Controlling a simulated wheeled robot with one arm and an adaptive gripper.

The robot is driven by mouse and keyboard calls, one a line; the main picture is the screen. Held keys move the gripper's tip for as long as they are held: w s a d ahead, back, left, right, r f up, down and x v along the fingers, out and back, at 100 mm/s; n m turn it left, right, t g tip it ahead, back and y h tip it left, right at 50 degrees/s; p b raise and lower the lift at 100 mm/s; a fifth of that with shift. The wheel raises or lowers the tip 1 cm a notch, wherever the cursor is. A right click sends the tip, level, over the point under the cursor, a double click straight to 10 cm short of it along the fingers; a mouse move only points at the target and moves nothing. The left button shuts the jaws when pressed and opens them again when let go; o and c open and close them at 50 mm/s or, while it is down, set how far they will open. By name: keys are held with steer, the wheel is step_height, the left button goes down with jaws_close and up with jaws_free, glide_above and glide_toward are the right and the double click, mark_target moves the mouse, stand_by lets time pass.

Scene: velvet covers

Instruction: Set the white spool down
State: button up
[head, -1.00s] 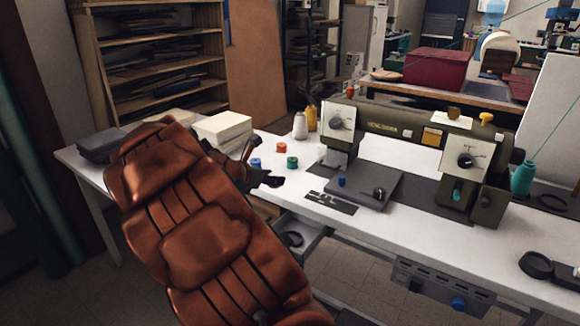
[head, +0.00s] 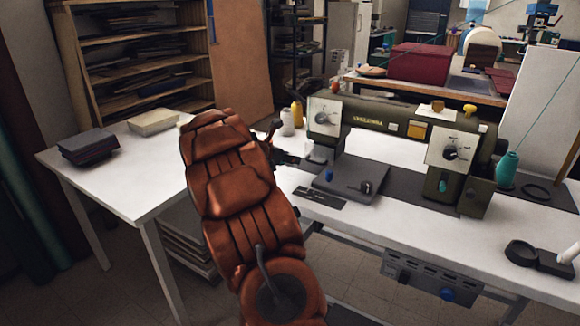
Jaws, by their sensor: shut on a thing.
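My gripper (head: 288,159) is a small dark shape beside the brown padded arm, over the white table just left of the sewing machine. It is shut, and my arm and its dark parts hide what is between the fingers. A pale, whitish spool or cone (head: 287,122) stands upright on the table behind my gripper, apart from it. A yellow cone (head: 297,113) stands right beside it.
The green sewing machine (head: 380,125) with its grey base plate (head: 350,181) is close to the right of my gripper. Dark folded cloths (head: 88,147) and a cream stack (head: 153,121) lie at left. The left table top (head: 140,180) is largely clear.

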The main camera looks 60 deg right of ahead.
mark_target(290, 166)
steer(key=shift+d, duration=0.4)
steer(key=shift+w+d+f, duration=0.1)
steer(key=shift+d+f, duration=0.05)
steer(key=shift+f, duration=0.15)
steer(key=shift+f+b, duration=0.4)
steer(key=shift+f, duration=1.05)
steer(key=shift+f, duration=0.1)
steer(key=o, duration=0.8)
